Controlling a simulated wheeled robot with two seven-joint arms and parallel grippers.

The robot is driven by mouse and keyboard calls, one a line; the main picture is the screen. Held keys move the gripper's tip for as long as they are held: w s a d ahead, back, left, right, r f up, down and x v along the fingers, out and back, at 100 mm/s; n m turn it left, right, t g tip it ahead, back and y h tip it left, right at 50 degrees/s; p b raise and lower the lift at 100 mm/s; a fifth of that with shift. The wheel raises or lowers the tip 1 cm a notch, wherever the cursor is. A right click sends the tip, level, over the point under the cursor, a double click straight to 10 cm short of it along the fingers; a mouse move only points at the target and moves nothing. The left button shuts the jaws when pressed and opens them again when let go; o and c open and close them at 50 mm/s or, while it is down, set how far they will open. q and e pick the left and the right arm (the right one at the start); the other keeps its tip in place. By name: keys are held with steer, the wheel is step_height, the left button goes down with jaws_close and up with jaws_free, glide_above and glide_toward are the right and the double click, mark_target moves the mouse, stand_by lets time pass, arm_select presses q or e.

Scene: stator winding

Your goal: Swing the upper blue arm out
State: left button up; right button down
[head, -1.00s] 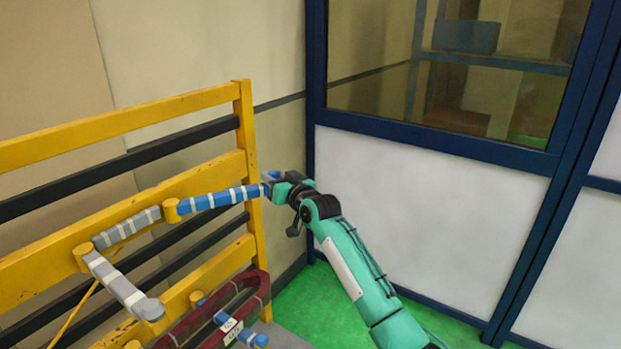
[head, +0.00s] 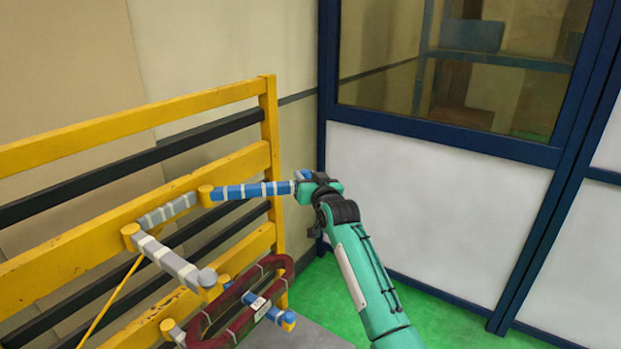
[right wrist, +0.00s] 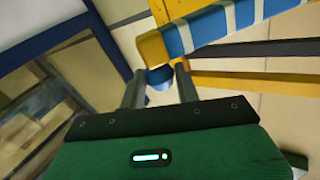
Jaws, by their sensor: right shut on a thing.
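The upper blue arm (head: 245,191) has white bands and runs rightward from a yellow hinge on the yellow rack, past its right post. My right gripper (head: 303,184) is shut on the arm's free end, at the right. In the right wrist view, the blue end piece (right wrist: 160,75) sits between my right fingers (right wrist: 158,90), below a yellow block at the end of the banded blue bar (right wrist: 225,25). Part of the grip is hidden in the head view. My left gripper is not in view.
The yellow rack (head: 130,106) stands at the left. Grey banded arms (head: 176,264) jut from it. A dark red coil (head: 235,318) hangs below, by lower blue pieces (head: 282,318). A white panel wall with a blue frame (head: 430,195) stands at the right. Green floor (head: 470,326) is clear.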

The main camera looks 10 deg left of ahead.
steer(key=c, duration=1)
jaws_free()
steer(key=shift+c, duration=0.2)
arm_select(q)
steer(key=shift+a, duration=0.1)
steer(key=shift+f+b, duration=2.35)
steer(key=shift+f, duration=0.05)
arm_select(e)
steer(key=v, duration=1.3)
steer(key=shift+s+d, duration=0.15)
steer(key=shift+s, duration=0.15)
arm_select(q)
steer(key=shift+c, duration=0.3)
arm_select(e)
steer(key=shift+f, duration=0.1)
